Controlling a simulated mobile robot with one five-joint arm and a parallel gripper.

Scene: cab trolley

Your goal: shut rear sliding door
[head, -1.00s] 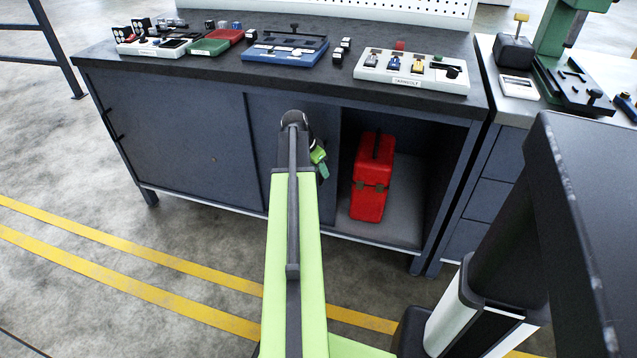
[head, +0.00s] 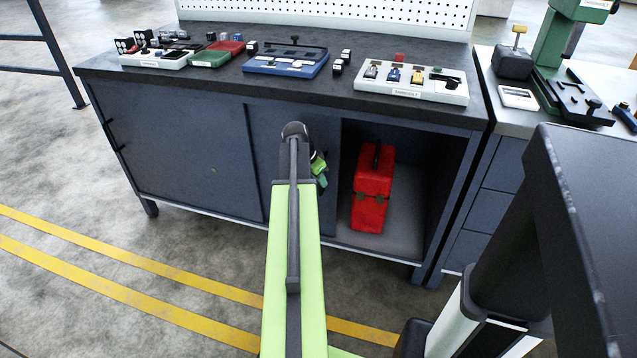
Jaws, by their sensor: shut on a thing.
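The rear sliding door (head: 266,138) is the dark panel in the middle of the cabinet front. It sits behind the front sliding door (head: 180,150) at left, and its right edge shows just right of my arm. The right part of the cabinet is open. My gripper (head: 320,172) is at the rear door's face, near its right edge, shut on a part of the door. My own arm hides the grip point and much of the door.
A red toolbox (head: 372,192) stands inside the open right part, on the cabinet floor (head: 405,225). Trays and small parts lie on the dark bench top (head: 220,78). A second bench (head: 497,180) stands at right. The floor in front, with yellow lines, is clear.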

